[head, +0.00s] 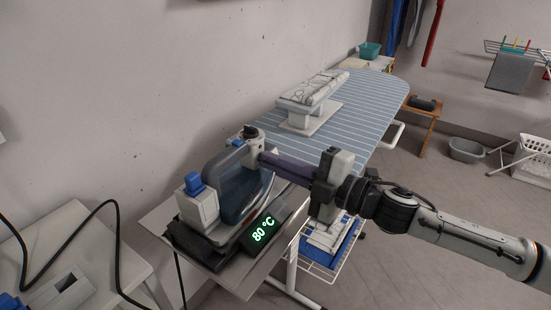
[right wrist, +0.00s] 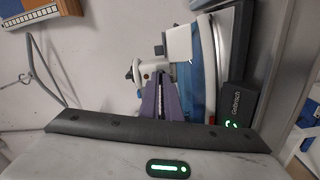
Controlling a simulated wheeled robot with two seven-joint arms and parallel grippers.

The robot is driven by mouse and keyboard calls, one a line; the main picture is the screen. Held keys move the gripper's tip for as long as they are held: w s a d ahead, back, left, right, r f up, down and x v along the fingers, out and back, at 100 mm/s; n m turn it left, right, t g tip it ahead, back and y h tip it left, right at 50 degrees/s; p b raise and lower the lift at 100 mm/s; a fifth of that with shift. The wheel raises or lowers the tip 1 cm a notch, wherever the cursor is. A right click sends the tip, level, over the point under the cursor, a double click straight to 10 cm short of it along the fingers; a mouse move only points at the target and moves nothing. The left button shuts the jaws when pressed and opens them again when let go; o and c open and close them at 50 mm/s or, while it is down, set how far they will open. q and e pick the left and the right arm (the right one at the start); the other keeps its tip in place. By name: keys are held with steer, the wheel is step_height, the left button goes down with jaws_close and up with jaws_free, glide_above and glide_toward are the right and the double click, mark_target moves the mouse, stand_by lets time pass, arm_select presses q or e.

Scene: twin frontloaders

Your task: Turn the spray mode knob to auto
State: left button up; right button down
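The steam iron (head: 240,180) rests on its stand at the near end of the ironing board, with a blue button (head: 193,182) and a dark round knob (head: 251,131) at its far end. The knob also shows in the right wrist view (right wrist: 132,72); its marks are too small to read, so its setting cannot be told. My right gripper (head: 265,158) reaches in from the right, its purple fingertips just below the knob and close to the iron's pale body. My left gripper is not in view.
The stand's display (head: 263,231) reads 80 °C. A small sleeve board (head: 309,107) stands on the striped ironing board (head: 362,105). A white table (head: 100,245) with a black cord is at the left.

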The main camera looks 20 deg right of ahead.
steer(key=n, duration=0.4)
steer(key=shift+f+n+p, duration=0.1)
steer(key=shift+n+p, duration=0.2)
steer(key=n, duration=0.4)
steer(key=shift+n, duration=0.4)
steer(key=c, duration=2)
jaws_free()
steer(key=shift+d, duration=0.1)
